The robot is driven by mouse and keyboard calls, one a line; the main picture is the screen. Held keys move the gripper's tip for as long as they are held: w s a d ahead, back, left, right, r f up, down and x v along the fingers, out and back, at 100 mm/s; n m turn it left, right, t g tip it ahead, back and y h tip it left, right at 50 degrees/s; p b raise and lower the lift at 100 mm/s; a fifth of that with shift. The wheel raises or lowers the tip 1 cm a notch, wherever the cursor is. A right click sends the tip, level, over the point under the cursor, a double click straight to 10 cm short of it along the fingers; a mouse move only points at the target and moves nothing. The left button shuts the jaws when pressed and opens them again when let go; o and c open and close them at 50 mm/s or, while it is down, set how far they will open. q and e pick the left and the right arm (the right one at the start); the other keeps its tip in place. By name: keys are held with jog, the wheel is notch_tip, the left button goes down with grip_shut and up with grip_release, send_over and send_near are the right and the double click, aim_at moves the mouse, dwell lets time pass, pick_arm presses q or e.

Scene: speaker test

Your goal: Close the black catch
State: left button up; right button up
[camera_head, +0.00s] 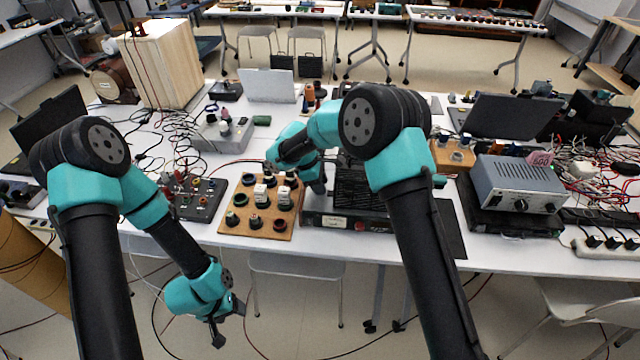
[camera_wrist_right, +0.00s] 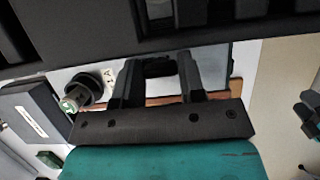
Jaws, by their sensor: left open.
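A black grilled box (camera_head: 357,192) stands near the table's front edge in the head view. In the right wrist view a large black body (camera_wrist_right: 240,22) spans the top. A small dark piece (camera_wrist_right: 158,66), possibly the black catch, shows between the fingertips of my right gripper (camera_wrist_right: 160,72). Those fingers are apart, with light surface between them; whether they press on the dark piece is unclear. In the head view the right wrist is at the box's left side, its fingertips hidden. My left gripper (camera_head: 229,322) is open and empty, low in front of the table.
A wooden board (camera_head: 232,190) with several round posts lies left of the box. A dark flat device (camera_head: 318,219) lies at the front edge. A grey power supply (camera_head: 512,183) stands to the right. Cables clutter the table's left and right. The floor below the left gripper is open.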

jog(key=c, duration=0.4)
jog(key=shift+c, duration=0.2)
jog(key=shift+m, duration=0.4)
jog(key=m+g, duration=0.1)
jog(key=m, duration=0.2)
jog(key=shift+w+g+y, duration=0.1)
jog(key=shift+g+y, duration=0.2)
jog(key=shift+m+g+y, duration=0.5)
jog(key=shift+m, duration=1.4)
jog(key=o, duration=0.9)
jog(key=shift+o, duration=0.2)
